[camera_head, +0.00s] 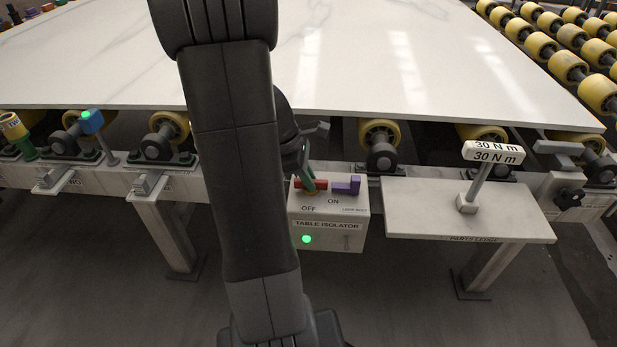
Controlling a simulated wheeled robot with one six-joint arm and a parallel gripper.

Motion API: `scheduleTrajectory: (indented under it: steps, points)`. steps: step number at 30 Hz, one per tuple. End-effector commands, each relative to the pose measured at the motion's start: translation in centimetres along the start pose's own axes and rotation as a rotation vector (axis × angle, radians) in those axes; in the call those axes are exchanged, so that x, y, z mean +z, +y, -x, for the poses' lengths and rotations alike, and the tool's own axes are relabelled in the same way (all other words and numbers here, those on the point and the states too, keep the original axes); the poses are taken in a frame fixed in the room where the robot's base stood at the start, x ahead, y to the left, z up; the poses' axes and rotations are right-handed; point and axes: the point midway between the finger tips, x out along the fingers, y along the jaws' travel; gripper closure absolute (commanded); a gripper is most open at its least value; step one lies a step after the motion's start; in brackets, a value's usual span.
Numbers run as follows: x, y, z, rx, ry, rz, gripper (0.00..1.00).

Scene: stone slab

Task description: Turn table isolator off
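The table isolator (329,232) is a white box on the front rail, labelled TABLE ISOLATOR, with OFF at left and ON to its right on top. A green lever (309,181) stands on its top near the OFF side, by a red block (318,184). A purple block (347,187) sits at the right. A green light (306,239) glows on the front face. My gripper (306,150) is just above the lever, partly hidden behind my arm. I cannot tell whether it touches the lever or how far its fingers are apart.
A large white stone slab (420,75) lies on yellow rollers behind the box. A blue block with a green light (92,121) stands at left. The floor in front is clear.

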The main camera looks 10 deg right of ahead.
Motion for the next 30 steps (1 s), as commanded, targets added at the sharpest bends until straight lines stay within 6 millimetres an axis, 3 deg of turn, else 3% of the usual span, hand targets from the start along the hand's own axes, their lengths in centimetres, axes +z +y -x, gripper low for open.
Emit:
scheduleTrajectory:
  steps: [14,30]
  points:
    - [0.09,0.13,0.28,-0.038,0.0,-0.093,1.0]
    - [0.24,0.42,0.34,-0.221,0.0,-0.532,1.0]
